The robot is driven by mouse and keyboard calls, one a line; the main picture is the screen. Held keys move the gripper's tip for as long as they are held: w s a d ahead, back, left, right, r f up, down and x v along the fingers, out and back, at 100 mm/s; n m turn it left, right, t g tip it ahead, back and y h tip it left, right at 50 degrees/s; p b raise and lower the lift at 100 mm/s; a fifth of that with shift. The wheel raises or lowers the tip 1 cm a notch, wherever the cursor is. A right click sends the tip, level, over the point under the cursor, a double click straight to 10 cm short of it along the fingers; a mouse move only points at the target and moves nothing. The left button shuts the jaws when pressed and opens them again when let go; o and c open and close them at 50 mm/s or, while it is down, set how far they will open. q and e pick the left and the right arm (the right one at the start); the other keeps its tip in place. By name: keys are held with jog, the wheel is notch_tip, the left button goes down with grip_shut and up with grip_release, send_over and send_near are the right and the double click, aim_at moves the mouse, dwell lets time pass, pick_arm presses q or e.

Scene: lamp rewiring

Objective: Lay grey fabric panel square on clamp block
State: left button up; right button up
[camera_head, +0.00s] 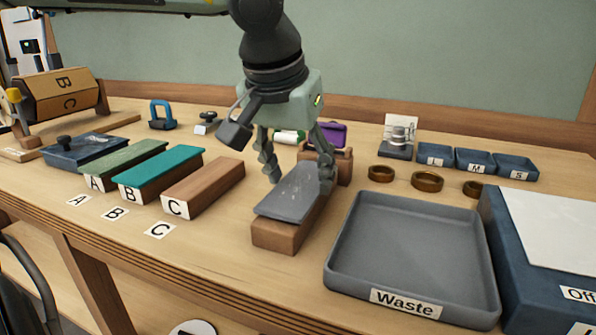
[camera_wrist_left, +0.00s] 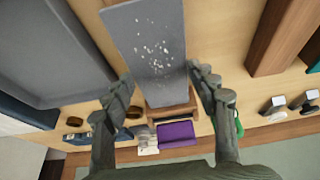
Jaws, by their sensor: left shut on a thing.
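The grey fabric panel (camera_head: 287,197), flecked with pale specks, lies over the long wooden clamp block (camera_head: 277,237). I cannot tell if it rests fully on the block or sits just above it. In the head view it looks slightly turned against the block, with its left edge a little past the block's side. My left gripper (camera_head: 298,182) points down with one finger at each long edge of the panel, shut on it near its far end. The panel (camera_wrist_left: 152,45) also shows between the fingers in the left wrist view. My right gripper is not in view.
The Waste tray (camera_head: 408,245) stands close to the right. Strips on blocks A, B (camera_head: 160,172) and a bare wooden block C (camera_head: 203,187) stand to the left. A purple item (camera_head: 327,135), brass rings (camera_head: 427,181) and small blue trays (camera_head: 475,160) are behind.

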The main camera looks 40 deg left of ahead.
pick_arm(q)
jog(key=shift+f+b, duration=0.3)
dwell(0.5)
jog(key=o, duration=1.2)
jog(key=shift+o, duration=0.5)
jog(key=o, duration=0.3)
jog(key=shift+r, duration=0.1)
jog(key=shift+r+p, duration=2.2)
jog(key=shift+r, duration=1.75)
jog(key=shift+f, duration=0.1)
